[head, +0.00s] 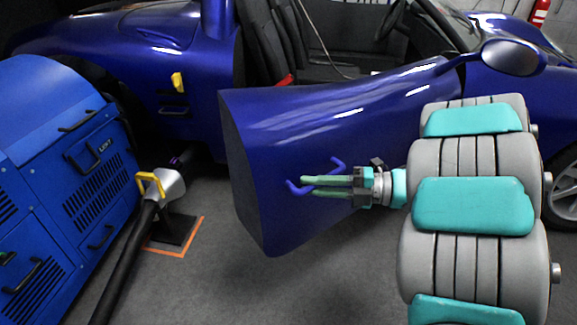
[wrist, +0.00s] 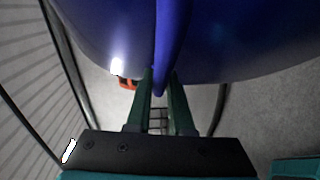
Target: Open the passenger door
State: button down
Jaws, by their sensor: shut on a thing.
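The blue passenger door (head: 290,135) of the car stands swung outward, with its free edge at the left and a wide gap to the car body. Its blue curved handle (head: 338,162) is low on the outer panel. My gripper (head: 305,187) reaches in from the right and is shut on the handle. In the wrist view, the blue handle (wrist: 171,45) runs between the green fingers of my gripper (wrist: 160,85), with the door panel (wrist: 235,45) behind it. The exact finger contact is partly hidden.
A blue machine cabinet (head: 60,150) stands at the left. Dark seats (head: 280,40) show inside. Grey floor (head: 225,290) is clear below the door.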

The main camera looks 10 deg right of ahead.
jog(key=s+d+n+g+p, duration=0.3)
jog(key=s+d+g+p, duration=0.2)
jog(key=s+d, duration=1)
jog(key=shift+s+n+y+p, duration=0.3)
jog(key=shift+s+y+p, duration=0.15)
jog(key=shift+s, duration=1.2)
jog(key=shift+d, duration=0.1)
jog(key=c, duration=0.8)
grip_release()
